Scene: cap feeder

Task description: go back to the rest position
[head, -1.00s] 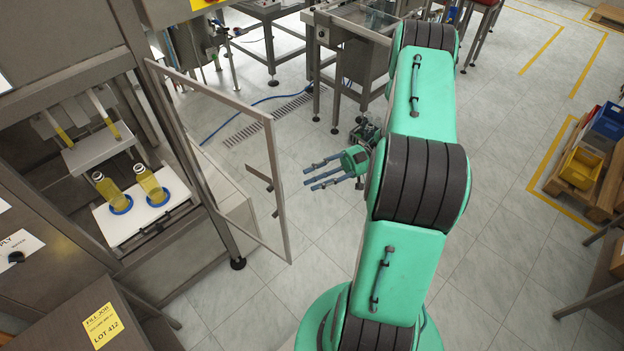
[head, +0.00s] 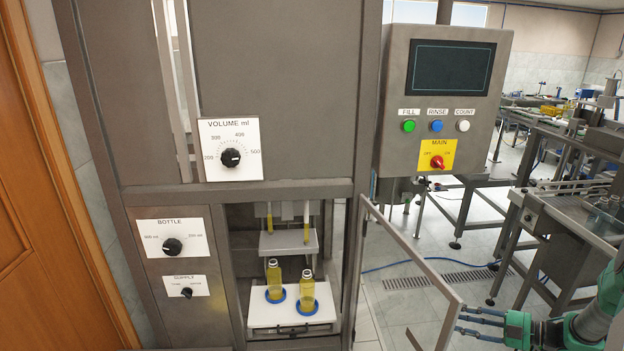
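My gripper (head: 478,323) shows at the lower right of the head view, with green housing and blue fingers. Its fingers are spread apart with nothing between them, so it is open and empty. It points left and appears near the edge of the open, framed door (head: 447,318) of the filling machine. I cannot tell the exact gap. My green arm enters from the right edge; most of it is out of view.
Two bottles with yellow liquid (head: 274,281) (head: 307,291) stand upright in blue rings on a white tray (head: 262,318) inside the machine. A control panel (head: 399,150) with buttons and a red switch (head: 437,162) hangs right. Steel tables (head: 560,235) stand behind my gripper.

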